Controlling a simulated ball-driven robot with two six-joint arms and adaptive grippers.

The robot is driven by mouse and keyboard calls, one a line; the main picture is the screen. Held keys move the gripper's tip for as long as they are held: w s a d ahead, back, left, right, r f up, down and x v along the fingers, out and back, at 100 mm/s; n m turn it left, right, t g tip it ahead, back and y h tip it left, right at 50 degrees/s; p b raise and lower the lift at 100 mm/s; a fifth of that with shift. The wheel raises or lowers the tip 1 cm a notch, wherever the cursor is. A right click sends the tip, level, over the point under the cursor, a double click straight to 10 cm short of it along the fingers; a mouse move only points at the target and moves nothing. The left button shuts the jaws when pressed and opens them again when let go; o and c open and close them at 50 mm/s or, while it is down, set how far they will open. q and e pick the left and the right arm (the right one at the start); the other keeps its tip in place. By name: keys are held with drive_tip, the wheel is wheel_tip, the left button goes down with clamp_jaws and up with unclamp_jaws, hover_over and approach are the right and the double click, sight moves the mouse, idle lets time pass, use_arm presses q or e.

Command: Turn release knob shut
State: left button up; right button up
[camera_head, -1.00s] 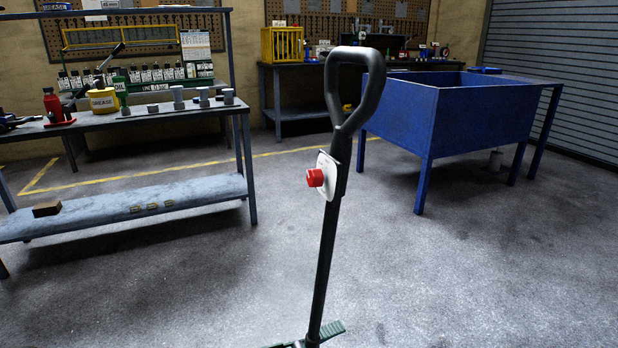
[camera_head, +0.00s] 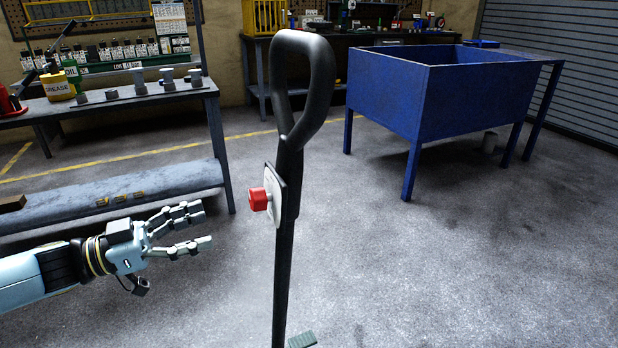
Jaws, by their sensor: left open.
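The red release knob (camera_head: 258,199) sticks out to the left from a pale plate (camera_head: 272,196) on the jack's black handle (camera_head: 283,250). The handle stands nearly upright and ends in a loop grip (camera_head: 323,85) at the top. My left gripper (camera_head: 207,228) is open and empty, left of the knob and a little lower, with its fingers pointing right towards the handle. It appears apart from the knob. A small green part of the jack (camera_head: 302,341) shows at the bottom edge; the rest of the jack is out of the picture. My right gripper is not in view.
A blue tub on legs (camera_head: 440,100) stands at the back right. Another bench (camera_head: 255,85) is behind. The floor right of the handle is clear.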

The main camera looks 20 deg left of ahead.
sight(251, 202)
use_arm(q)
drive_tip(key=shift+m+g, duration=0.3)
drive_tip(key=shift+m, duration=0.2)
drive_tip(key=w, duration=0.1)
drive_tip(key=w+d+r, duration=0.1)
drive_tip(key=w, duration=0.1)
drive_tip(key=w+d+r, duration=0.1)
drive_tip(key=shift+w+d, duration=0.1)
drive_tip(key=shift+w, duration=0.05)
drive_tip(key=x, duration=0.6)
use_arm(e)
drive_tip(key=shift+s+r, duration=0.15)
use_arm(q)
drive_tip(key=shift+c, duration=0.5)
drive_tip(key=c, duration=1.1)
